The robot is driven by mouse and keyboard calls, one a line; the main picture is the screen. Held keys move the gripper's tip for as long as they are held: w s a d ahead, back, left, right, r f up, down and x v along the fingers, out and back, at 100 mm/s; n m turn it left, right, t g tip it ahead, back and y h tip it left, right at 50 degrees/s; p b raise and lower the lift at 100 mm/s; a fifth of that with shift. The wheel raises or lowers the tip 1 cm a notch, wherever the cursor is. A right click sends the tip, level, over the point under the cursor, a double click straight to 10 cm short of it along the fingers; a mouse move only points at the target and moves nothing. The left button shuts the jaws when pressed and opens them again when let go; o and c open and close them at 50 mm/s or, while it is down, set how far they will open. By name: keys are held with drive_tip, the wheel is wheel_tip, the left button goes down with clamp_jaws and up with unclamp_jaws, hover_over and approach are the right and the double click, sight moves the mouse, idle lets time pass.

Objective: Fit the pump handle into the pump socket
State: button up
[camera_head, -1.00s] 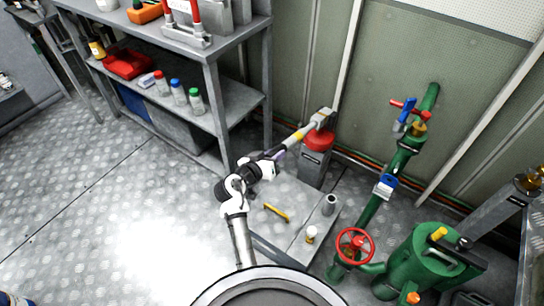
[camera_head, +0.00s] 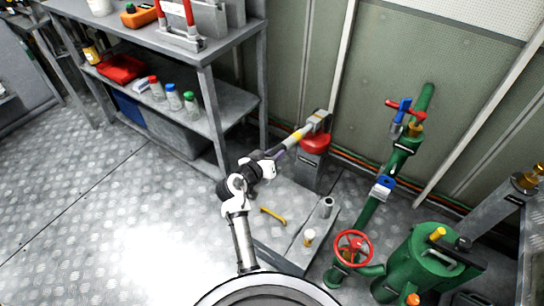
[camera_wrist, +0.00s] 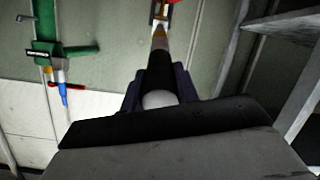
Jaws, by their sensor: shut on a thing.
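My gripper (camera_head: 279,154) is shut on the black grip of a long bar, taken to be the pump handle (camera_head: 299,133). The handle has a grey shaft with a yellow band and slants up and right. In the wrist view the handle (camera_wrist: 160,72) runs away from between the dark fingers, with a bit of red at its far end. A grey block (camera_head: 319,121), perhaps the pump socket, shows at the far end above a red-topped grey unit (camera_head: 311,168). Whether the handle is inside it, touching or just in front, I cannot tell.
A low grey platform (camera_head: 275,238) carries a yellow tool (camera_head: 272,216), a grey cylinder (camera_head: 326,207) and a small white-and-yellow item (camera_head: 309,238). Green piping (camera_head: 369,212) with a red wheel (camera_head: 353,248) stands right. Grey shelving (camera_head: 232,98) stands left; open floor lies lower left.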

drive_tip(key=shift+b+x, duration=0.8)
drive_tip(key=shift+x, duration=1)
drive_tip(key=o, duration=1.1)
drive_tip(key=b+v, duration=0.1)
drive_tip(key=v, duration=1.3)
drive_tip(key=shift+b, duration=0.3)
drive_tip(key=shift+w, duration=0.1)
